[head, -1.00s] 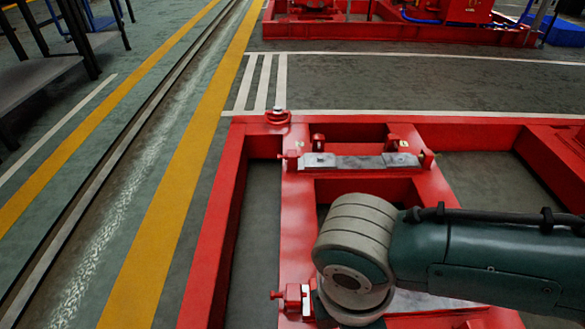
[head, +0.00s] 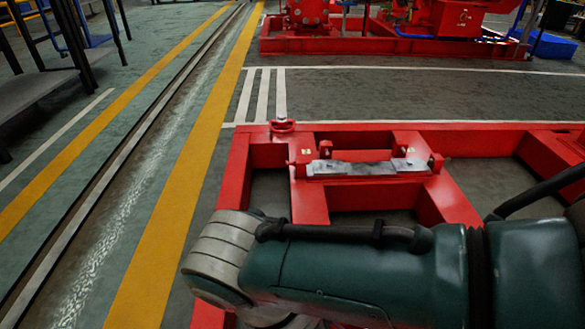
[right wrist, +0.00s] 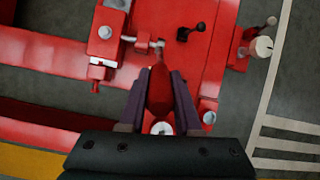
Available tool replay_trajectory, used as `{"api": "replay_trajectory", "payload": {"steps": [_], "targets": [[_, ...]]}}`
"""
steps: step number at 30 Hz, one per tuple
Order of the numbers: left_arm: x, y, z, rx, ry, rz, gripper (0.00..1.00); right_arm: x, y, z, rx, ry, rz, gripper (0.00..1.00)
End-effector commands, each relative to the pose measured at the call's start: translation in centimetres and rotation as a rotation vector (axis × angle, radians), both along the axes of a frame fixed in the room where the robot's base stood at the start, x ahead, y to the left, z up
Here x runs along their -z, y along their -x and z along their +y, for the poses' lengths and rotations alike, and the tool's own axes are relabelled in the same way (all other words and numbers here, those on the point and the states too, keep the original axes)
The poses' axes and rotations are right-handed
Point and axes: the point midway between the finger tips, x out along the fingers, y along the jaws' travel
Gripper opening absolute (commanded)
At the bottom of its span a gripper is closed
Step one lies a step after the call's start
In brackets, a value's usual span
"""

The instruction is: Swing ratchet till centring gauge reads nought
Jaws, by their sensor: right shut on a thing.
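In the right wrist view my right gripper (right wrist: 158,82) has its two dark fingers closed around a red handle (right wrist: 159,92), which looks like the ratchet's. Its far end meets small grey metal parts (right wrist: 150,42) beside a red block with a grey bolt (right wrist: 105,32). A white round piece (right wrist: 162,128) lies near the finger bases, and a white round knob (right wrist: 262,46) is at the right; I cannot tell whether either is the gauge, and no reading is legible. In the head view my right arm hides the work area. My left gripper is not in view.
The red base frame (head: 262,155) carries a grey metal pad (head: 365,168) on its cross member. A second red pumpset (head: 390,45) stands behind. A floor rail and yellow lines (head: 185,180) run along the left, with clear floor between. A dark bench (head: 40,90) is at far left.

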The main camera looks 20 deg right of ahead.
Motion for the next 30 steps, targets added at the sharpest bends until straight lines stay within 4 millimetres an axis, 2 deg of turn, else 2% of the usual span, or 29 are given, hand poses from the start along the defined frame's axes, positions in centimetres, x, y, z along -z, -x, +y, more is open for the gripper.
{"api": "replay_trajectory", "payload": {"steps": [5, 6, 13, 22, 26, 30], "targets": [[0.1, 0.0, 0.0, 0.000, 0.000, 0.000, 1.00, 0.2, 0.0, 0.1, 0.000, -0.006, 0.000, 0.00], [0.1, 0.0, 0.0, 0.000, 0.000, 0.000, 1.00, 0.2, 0.0, 0.0, 0.000, -0.006, 0.000, 0.36], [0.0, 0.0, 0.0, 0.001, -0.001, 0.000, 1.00, 0.1, 0.0, 0.0, 0.000, -0.003, 0.000, 0.62], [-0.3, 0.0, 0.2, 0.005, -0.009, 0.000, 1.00, -0.4, 0.0, 0.1, 0.000, -0.003, 0.000, 0.62], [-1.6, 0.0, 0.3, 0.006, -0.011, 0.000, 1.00, -2.3, -0.3, 0.9, 0.001, -0.004, -0.002, 0.62], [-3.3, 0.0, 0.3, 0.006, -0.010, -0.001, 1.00, -5.0, -0.7, 2.3, -0.001, -0.005, -0.002, 0.62]]}}
